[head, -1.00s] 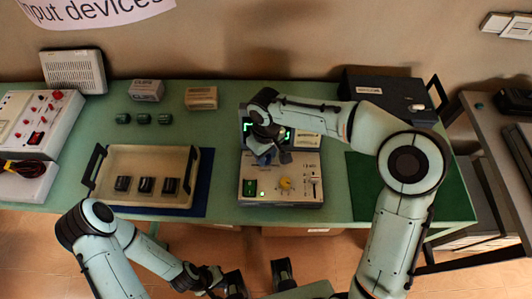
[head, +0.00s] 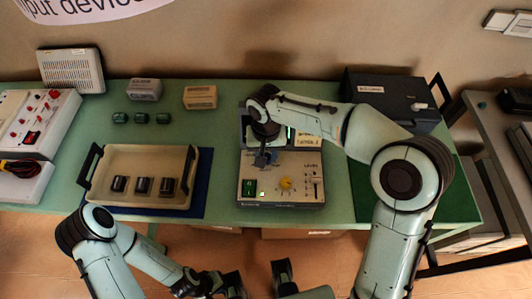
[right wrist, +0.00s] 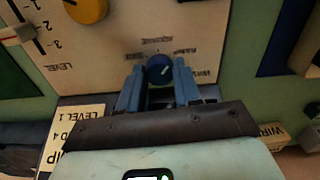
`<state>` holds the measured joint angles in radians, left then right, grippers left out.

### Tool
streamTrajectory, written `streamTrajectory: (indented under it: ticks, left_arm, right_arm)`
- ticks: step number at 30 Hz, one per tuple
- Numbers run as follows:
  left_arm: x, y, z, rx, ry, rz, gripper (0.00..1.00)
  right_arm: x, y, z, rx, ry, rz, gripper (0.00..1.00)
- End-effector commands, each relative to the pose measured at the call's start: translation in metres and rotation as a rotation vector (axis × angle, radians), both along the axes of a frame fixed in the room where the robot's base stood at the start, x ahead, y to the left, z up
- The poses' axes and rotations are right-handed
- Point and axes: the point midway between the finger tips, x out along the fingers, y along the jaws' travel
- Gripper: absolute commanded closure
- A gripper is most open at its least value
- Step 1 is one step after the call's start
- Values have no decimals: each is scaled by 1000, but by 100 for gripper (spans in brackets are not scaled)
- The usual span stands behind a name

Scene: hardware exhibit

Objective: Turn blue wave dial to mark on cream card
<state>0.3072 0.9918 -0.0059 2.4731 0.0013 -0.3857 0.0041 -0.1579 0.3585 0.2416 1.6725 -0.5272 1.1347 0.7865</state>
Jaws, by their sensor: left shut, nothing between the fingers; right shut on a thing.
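The blue wave dial (right wrist: 160,68) sits on the cream panel of the console (head: 300,197), with printed labels around it. A pale pointer line shows on the dial's face. My right gripper (right wrist: 159,72) has its two blue fingers on either side of the dial, shut on it; it also shows from above in the head view (head: 264,158). A cream card (right wrist: 75,138) with black print is partly hidden by my gripper; it stands behind the panel in the head view (head: 307,138). Its mark cannot be read. My left gripper (head: 214,284) is low at the front, shut and empty.
A yellow knob (head: 285,183) and a level slider (head: 316,186) are close to the dial. A tray (head: 150,160) with several dark pieces stands left of the console. A black box (head: 385,95) is at the back right. Green mat to the right is clear.

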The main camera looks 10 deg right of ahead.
Motion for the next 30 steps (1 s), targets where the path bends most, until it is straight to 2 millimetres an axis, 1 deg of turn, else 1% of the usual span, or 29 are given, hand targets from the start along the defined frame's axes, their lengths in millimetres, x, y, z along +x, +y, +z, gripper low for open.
streamTrajectory:
  ticks: [9, 22, 23, 30]
  left_arm:
    - [0, 0, -1, 0, 0, 0, 100]
    - [0, 0, -1, 0, 0, 0, 100]
    - [0, 0, -1, 0, 0, 0, 100]
    - [0, 0, -1, 0, 0, 0, 100]
  right_arm:
    - [1, 0, 1, 1, -2, -85, 97]
    - [0, 0, 1, 1, -2, -93, 97]
    - [0, 0, 1, 1, -2, -93, 57]
    - [0, 0, 0, 0, -1, -91, 56]
